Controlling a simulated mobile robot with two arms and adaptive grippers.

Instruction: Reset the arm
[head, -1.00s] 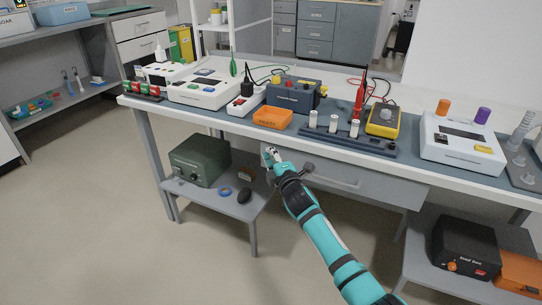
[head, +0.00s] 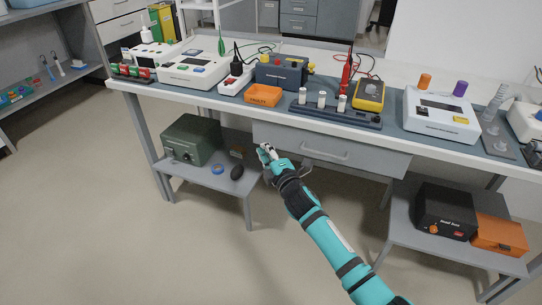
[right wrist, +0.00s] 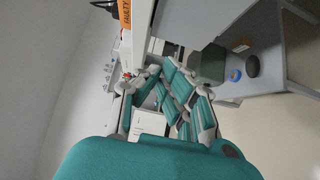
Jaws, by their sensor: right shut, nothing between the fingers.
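My right arm comes in from the bottom right of the head view. Its gripper (head: 267,152) is shut and empty, in front of the bench's drawer front (head: 330,149), near the drawer's left end and below the bench top. The right wrist view shows the gripper's teal fingers (right wrist: 170,95), with the lower shelf and the bench edge beyond them. My left gripper is in neither view.
The workbench (head: 200,96) holds an orange FAULTY tray (head: 264,95), a blue-grey unit (head: 281,72), a yellow meter (head: 369,94) and white devices. Below, a green box (head: 192,139) and a black box (head: 445,211) sit on low shelves. The floor in front is clear.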

